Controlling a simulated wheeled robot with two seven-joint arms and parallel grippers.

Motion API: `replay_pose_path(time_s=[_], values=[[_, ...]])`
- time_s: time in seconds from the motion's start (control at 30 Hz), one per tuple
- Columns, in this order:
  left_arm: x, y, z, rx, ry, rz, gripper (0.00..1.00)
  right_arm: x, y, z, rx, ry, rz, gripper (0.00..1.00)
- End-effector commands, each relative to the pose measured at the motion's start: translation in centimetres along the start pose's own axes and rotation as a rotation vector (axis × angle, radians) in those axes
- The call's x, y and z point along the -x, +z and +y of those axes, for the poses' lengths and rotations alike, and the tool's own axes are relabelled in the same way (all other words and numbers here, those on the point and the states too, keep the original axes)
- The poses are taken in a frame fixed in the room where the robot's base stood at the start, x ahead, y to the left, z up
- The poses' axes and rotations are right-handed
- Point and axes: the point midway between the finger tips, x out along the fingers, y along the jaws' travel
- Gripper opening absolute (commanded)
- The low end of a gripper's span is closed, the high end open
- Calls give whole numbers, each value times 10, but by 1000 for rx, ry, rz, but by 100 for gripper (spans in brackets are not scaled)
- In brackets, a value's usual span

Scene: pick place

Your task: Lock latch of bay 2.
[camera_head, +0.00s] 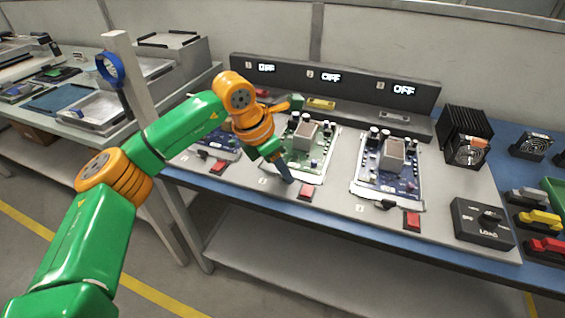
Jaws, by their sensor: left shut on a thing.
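Bay 2 is the middle bay, with a green circuit board (318,150) in a light tray. My left arm reaches over the bench from the left. My left gripper (287,179) points down at the front left corner of this board, just left of the bay's red button (305,191). It is shut at the place of the bay 2 latch, which it hides, so I cannot tell the latch's position. The display of bay 2 (331,77) reads OFF. My right gripper is not in view.
Bay 3 at the right has a blue board (390,165), a black latch (385,205) and a red button (411,220). Bay 1's red button (219,167) is at the left. A black LOAD box (482,222) and a fan heatsink (466,138) stand farther right.

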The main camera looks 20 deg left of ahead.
Motion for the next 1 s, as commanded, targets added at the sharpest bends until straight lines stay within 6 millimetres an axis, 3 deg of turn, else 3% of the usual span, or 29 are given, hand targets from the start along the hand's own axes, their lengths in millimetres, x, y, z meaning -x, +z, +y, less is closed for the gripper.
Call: replay_pose_path(time_s=[0.5,1.0], values=[[3,4,5,-439,-184,-1,0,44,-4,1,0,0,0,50],[0,4,7,-737,-304,1,0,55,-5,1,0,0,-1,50]])
